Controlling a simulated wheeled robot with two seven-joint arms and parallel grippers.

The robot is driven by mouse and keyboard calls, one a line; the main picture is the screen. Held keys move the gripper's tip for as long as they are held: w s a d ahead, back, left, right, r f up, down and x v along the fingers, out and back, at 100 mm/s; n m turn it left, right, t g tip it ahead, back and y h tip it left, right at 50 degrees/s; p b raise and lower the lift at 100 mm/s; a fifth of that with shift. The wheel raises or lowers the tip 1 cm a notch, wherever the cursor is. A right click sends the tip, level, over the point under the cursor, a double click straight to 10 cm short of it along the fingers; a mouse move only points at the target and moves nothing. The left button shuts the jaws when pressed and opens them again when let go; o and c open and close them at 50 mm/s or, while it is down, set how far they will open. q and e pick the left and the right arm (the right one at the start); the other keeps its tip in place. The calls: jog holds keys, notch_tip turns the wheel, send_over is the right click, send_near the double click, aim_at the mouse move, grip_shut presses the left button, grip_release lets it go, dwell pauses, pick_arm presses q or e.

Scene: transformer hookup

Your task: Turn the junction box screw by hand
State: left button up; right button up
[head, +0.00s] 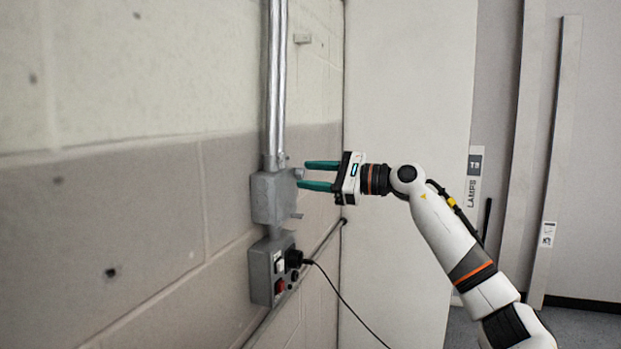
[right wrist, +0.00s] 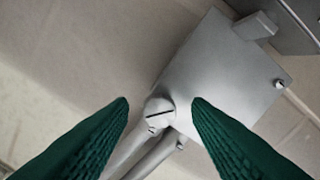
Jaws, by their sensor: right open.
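The grey junction box (head: 272,198) is fixed to the block wall at the lower end of a metal conduit. In the right wrist view the box (right wrist: 215,75) shows its flat face, tilted in the picture. A large round slotted screw head (right wrist: 158,112) sits at the box's edge near the conduit. My right gripper (head: 302,175) is open, its two green fingers pointing at the box. In the right wrist view the right gripper's fingertips (right wrist: 160,102) lie on either side of the slotted head, apart from it in the picture; the depth gap is unclear. My left gripper is not in view.
Below the junction box, a grey socket box (head: 263,272) has a black plug (head: 294,259) with a hanging cable (head: 345,300). The metal conduit (head: 277,80) rises above the box. A pale panel (head: 410,90) stands behind my right arm. A smaller screw (right wrist: 279,85) sits on the box face.

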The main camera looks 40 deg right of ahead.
jog(key=b+v, duration=0.6)
jog(key=v, duration=0.5)
jog(key=shift+d, duration=0.1)
